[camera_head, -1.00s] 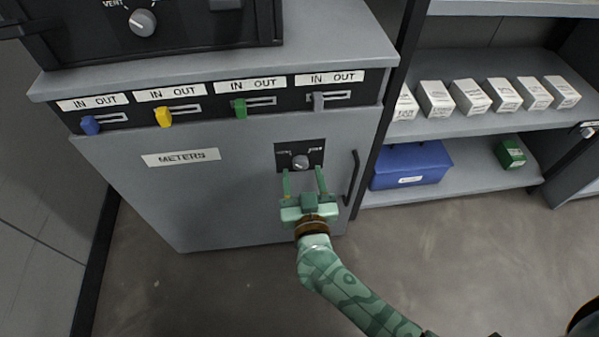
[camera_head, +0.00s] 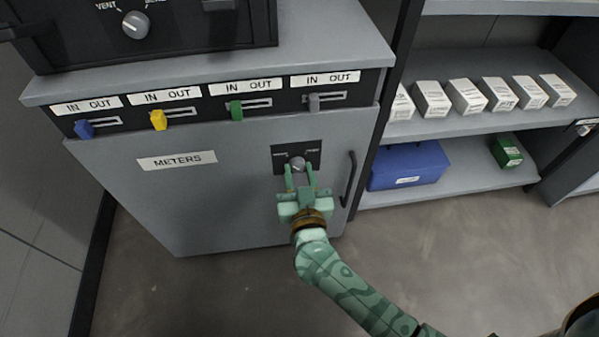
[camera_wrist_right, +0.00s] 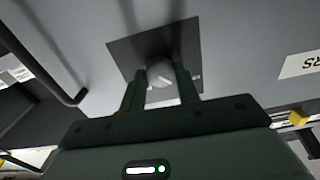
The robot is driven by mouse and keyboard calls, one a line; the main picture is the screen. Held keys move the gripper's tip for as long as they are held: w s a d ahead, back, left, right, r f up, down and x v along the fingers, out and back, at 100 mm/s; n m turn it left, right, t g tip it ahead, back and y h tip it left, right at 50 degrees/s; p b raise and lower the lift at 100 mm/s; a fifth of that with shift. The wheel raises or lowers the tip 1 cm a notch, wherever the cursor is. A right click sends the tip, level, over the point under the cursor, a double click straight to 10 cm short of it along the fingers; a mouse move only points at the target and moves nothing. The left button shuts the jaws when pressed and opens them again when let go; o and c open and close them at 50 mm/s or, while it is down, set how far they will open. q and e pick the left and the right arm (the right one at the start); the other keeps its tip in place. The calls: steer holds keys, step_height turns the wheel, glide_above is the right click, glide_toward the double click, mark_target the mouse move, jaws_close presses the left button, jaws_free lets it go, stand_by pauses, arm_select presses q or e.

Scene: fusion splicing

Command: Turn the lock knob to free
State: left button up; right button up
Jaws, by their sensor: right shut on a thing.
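The lock knob (camera_head: 298,163) is a small round grey knob on a dark square plate (camera_head: 281,150) on the front of the grey METERS cabinet. The plate's small white lettering is too small to read. My right gripper (camera_head: 299,168) comes up from below, with its two green fingers on either side of the knob, shut on it. The right wrist view shows the knob (camera_wrist_right: 160,80) between the fingertips (camera_wrist_right: 160,84), with a pale mark on its face. My left gripper is not in view.
A black vertical door handle (camera_head: 349,180) stands just right of the plate. Blue, yellow, green and grey sliders (camera_head: 158,120) run along the cabinet top edge. A shelf (camera_head: 470,188) at right holds white boxes and a blue case (camera_head: 408,165). Floor below is clear.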

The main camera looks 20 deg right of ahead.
steer(key=shift+r+m+p, duration=0.15)
steer(key=shift+m+p, duration=0.3)
steer(key=shift+m, duration=0.05)
steer(key=m+p, duration=0.1)
steer(key=m, duration=0.1)
steer(key=shift+r+m+p, duration=0.1)
steer(key=shift+m+p, duration=0.2)
steer(key=m+p, duration=0.1)
steer(key=m, duration=0.3)
steer(key=shift+m+p, duration=0.3)
steer(key=shift+m, duration=0.4)
steer(key=m, duration=0.3)
steer(key=shift+f+m+p, duration=0.25)
steer(key=shift+m+p, duration=0.05)
steer(key=m, duration=0.3)
steer(key=shift+m, duration=0.8)
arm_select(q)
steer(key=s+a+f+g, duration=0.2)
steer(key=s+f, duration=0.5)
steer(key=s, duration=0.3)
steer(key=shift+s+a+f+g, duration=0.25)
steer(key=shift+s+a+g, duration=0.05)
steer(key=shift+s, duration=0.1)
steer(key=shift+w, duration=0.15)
arm_select(e)
steer(key=shift+m, duration=0.3)
